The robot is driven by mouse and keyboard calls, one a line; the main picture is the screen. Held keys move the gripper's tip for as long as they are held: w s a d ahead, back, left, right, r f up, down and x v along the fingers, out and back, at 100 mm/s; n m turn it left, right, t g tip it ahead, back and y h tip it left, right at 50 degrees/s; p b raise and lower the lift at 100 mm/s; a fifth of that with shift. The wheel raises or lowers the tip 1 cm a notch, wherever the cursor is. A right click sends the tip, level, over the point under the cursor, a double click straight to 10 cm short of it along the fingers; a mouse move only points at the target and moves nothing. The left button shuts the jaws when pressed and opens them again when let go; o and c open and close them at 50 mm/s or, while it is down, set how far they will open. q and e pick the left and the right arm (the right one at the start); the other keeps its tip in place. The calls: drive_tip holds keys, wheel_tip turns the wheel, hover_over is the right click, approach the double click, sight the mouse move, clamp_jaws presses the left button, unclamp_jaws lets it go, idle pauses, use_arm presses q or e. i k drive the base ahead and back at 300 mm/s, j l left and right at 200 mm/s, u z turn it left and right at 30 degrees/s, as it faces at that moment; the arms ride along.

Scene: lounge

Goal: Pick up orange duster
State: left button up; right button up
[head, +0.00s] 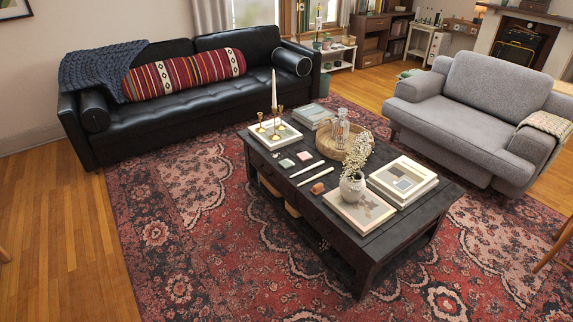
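A small orange-brown block (317,188), which looks like the orange duster, lies on the dark coffee table (368,240) near its front long edge. It lies just in front of a pale stick (316,176) and left of a white vase with dried flowers (352,188). It is too small to make out in detail. Neither of my grippers is in view.
The table also holds books (408,181), a framed picture (345,212), brass candlesticks (275,127), a glass decanter (341,130) and a round woven tray (326,146). A black sofa (180,100) and grey armchair (460,110) stand behind. The patterned rug (200,250) in front is clear.

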sight(318, 189)
drive_tip(key=i+z, duration=0.15)
drive_tip(key=i, duration=0.5)
drive_tip(key=i+j+z, duration=0.15)
drive_tip(key=i, duration=0.5)
drive_tip(key=i+j+z, duration=0.15)
drive_tip(key=i, duration=0.5)
